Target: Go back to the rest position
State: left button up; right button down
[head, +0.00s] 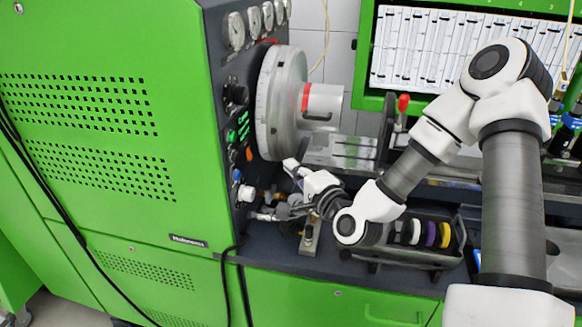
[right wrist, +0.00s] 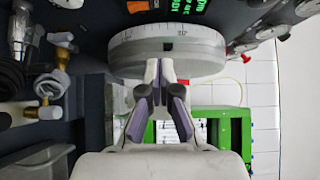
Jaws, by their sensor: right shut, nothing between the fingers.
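My right gripper (head: 290,165) is in front of the green pump testbench (head: 100,130), close to its dark control panel (head: 238,150) and just below the grey graduated flywheel disc (head: 275,105). In the right wrist view, the two fingers of my right gripper (right wrist: 161,68) are together with nothing between them. The flywheel disc (right wrist: 165,45) is just beyond the fingertips there; I cannot tell whether they touch it. My left gripper is in neither view.
Green and orange buttons (head: 243,125), gauges (head: 252,22) and brass fittings (head: 270,195) are near the gripper. Below my forearm is a rack of coloured rings (head: 430,234). A red-knobbed lever (head: 403,103) stands behind. A white gauge board (head: 460,50) is at the back.

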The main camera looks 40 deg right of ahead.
jog(key=shift+w, duration=0.1)
jog(key=s+a+f+n+g+y, duration=0.1)
jog(key=s+a+f+n+g, duration=0.25)
jog(key=f, duration=0.55)
jog(key=s+a+f+n+g+y, duration=0.1)
jog(key=s+a+f+n+g, duration=0.2)
jog(key=f, duration=0.7)
jog(key=s+a+f+n+g+y, duration=0.1)
jog(key=s+a+f+n+g, duration=0.2)
jog(key=f, duration=0.6)
jog(key=s+a+f+n+g, duration=0.1)
jog(key=s+f+n+g, duration=0.3)
jog(key=s, duration=0.5)
jog(key=s+a+f+n+g+h, duration=0.1)
jog(key=s+f+n+g, duration=0.3)
jog(key=s, duration=0.5)
jog(key=shift+s+a+f+n+g+h, duration=0.25)
jog(key=shift+s+f+n+g+h, duration=0.15)
jog(key=shift+f, duration=0.3)
